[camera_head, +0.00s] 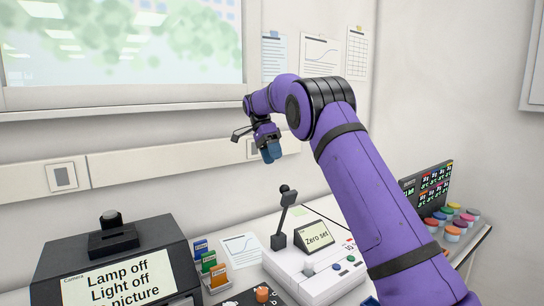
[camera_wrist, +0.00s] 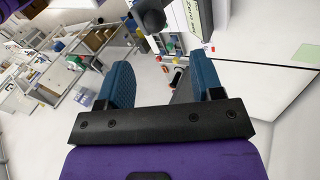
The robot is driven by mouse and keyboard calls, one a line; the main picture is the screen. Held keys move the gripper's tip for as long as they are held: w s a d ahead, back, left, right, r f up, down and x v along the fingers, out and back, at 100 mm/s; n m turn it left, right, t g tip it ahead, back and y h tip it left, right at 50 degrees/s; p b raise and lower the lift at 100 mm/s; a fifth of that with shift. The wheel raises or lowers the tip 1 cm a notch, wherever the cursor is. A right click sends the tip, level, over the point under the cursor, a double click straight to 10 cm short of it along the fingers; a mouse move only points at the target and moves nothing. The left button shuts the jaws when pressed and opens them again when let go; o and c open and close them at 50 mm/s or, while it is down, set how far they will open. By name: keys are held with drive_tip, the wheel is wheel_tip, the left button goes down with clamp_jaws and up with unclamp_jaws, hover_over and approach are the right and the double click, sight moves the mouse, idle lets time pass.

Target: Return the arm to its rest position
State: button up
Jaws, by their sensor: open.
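My purple arm reaches in from the lower right in the head view and bends down at its far end. My gripper (camera_head: 271,152) hangs in the air above the bench, in front of the wall, with blue fingers pointing down. In the wrist view, the two blue fingers of my gripper (camera_wrist: 147,85) stand apart with nothing between them. It touches nothing that I can see.
A white device (camera_head: 318,280) with a black lever and a "Zero set" sign (camera_head: 317,236) stands below my gripper. A dark camera box (camera_head: 122,256) is at the left. Coloured small boxes (camera_head: 212,267) lie between them. Colourful lidded jars (camera_head: 452,228) stand at the right.

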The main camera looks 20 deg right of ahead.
idle(0.3)
drive_tip(key=s+a+r+n+t+y, duration=0.1)
drive_tip(key=s+r+n+t, duration=0.3)
drive_tip(key=s, duration=0.7)
drive_tip(key=s+r+n+t, duration=0.1)
drive_tip(key=s+r+n, duration=0.5)
drive_tip(key=s, duration=0.6)
drive_tip(key=s+a+f+n+t, duration=0.1)
drive_tip(key=s+f+n+t, duration=0.2)
drive_tip(key=s, duration=0.9)
drive_tip(key=s+a+f+n+t, duration=0.2)
drive_tip(key=s+f+n+t, duration=0.1)
drive_tip(key=s, duration=0.9)
wheel_tip(320, 180, down, 3)
drive_tip(key=shift+r+n+y, duration=0.1)
drive_tip(key=shift+n+y, duration=0.2)
drive_tip(key=shift+n, duration=0.6)
